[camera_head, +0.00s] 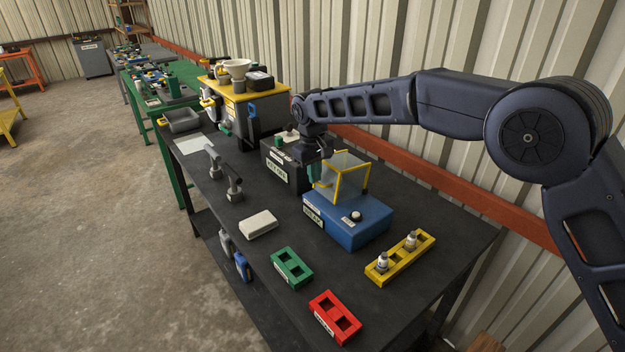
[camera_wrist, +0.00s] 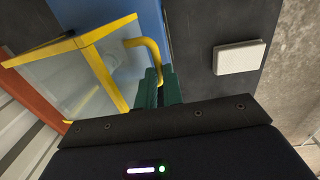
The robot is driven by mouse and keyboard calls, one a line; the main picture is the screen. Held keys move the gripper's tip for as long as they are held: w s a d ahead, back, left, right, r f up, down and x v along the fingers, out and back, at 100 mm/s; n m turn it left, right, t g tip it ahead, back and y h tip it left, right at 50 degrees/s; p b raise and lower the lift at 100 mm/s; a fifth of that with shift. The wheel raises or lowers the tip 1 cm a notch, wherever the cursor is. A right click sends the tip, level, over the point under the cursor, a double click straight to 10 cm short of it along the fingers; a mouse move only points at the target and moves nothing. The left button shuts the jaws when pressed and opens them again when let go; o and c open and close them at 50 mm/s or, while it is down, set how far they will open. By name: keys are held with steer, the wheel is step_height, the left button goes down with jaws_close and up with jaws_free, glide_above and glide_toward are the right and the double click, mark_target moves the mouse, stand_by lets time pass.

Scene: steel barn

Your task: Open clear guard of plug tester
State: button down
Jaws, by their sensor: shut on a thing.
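The plug tester is a blue box (camera_head: 350,222) with a pale round knob on top, standing on the dark bench. Its clear guard (camera_head: 346,170) has a yellow frame and sits over the rear part of the box. The guard also shows in the wrist view (camera_wrist: 70,82), where a curved yellow handle (camera_wrist: 146,46) sticks out from its frame. My gripper (camera_head: 314,172) is beside the guard's left side; its green fingers (camera_wrist: 160,88) are shut on the handle in the wrist view.
A dark labelled box (camera_head: 277,165) stands close behind my gripper. A yellow holder (camera_head: 398,262) with two plugs, a red holder (camera_head: 335,318), a green holder (camera_head: 291,269) and a white block (camera_head: 259,224) lie nearer the front. The ribbed wall (camera_head: 470,110) bounds the bench's right side.

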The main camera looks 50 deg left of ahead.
steer(key=w+r+g, duration=0.6)
steer(key=w, duration=0.1)
steer(key=shift+r, duration=0.4)
steer(key=w+r+g, duration=0.2)
steer(key=w+g, duration=0.7)
steer(key=w, duration=0.3)
steer(key=shift+w, duration=0.4)
steer(key=c, duration=1.5)
jaws_free()
